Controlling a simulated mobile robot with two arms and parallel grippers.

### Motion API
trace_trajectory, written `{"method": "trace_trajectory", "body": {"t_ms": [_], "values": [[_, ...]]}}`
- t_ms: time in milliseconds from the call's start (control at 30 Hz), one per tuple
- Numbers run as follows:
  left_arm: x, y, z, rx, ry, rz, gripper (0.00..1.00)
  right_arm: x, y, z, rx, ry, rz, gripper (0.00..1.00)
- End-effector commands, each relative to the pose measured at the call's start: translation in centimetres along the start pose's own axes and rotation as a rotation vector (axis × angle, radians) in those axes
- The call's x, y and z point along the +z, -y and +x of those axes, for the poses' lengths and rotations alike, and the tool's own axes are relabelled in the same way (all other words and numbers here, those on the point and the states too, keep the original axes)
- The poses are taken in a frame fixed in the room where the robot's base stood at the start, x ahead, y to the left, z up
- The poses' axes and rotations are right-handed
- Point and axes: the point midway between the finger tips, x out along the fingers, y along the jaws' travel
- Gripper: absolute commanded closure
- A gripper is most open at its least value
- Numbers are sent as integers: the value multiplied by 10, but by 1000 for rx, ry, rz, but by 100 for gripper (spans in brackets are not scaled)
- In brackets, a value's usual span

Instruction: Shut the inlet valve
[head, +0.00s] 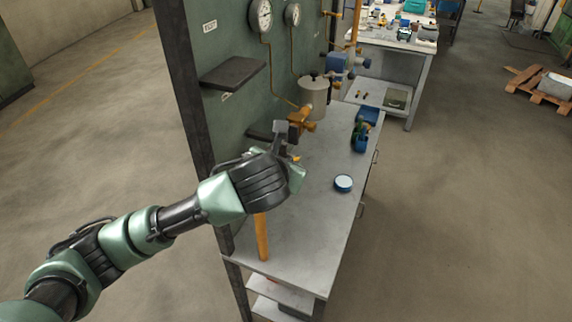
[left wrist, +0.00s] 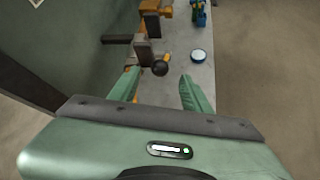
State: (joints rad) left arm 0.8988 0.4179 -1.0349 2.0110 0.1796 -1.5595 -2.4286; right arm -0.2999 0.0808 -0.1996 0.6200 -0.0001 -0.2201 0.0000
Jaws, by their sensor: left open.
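An orange valve (head: 304,125) sits low on the green panel, below a light cylindrical pot. A grey lever part (head: 281,127) shows beside it; I cannot read a label naming it the inlet valve. The orange valve (left wrist: 152,8) is at the top of the left wrist view. Below it are a grey-brown lever plate (left wrist: 142,52) and a dark ball knob (left wrist: 160,68). My left gripper (head: 296,164) is just in front of the lever. In the left wrist view its open fingers (left wrist: 163,88) are spread with the knob ahead of the gap, apparently ungripped. My right gripper is not in view.
The panel (head: 228,50) carries gauges (head: 261,15) and a dark shelf (head: 232,73). An orange pipe (head: 262,238) rises from the grey bench (head: 318,225) beneath my gripper. A blue-rimmed round tin (head: 343,183) and a blue object (head: 360,137) stand right. Open floor lies right.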

Motion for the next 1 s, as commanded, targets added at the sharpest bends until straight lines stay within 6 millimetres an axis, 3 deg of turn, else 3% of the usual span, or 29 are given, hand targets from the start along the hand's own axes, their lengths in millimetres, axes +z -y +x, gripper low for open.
{"method": "trace_trajectory", "body": {"t_ms": [200,433,567,600,800,867,1000], "values": [[0,0,-17,0,2,0,52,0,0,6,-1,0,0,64],[0,0,-18,0,0,0,52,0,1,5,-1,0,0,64],[-4,6,-12,-12,22,-26,88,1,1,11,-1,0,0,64],[-7,11,-7,-25,49,-53,99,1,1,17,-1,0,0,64],[-24,37,24,-107,330,-318,100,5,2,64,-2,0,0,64],[-31,36,29,-117,423,-387,100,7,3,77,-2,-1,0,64],[-64,31,35,-121,618,-491,100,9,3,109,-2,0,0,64]]}}
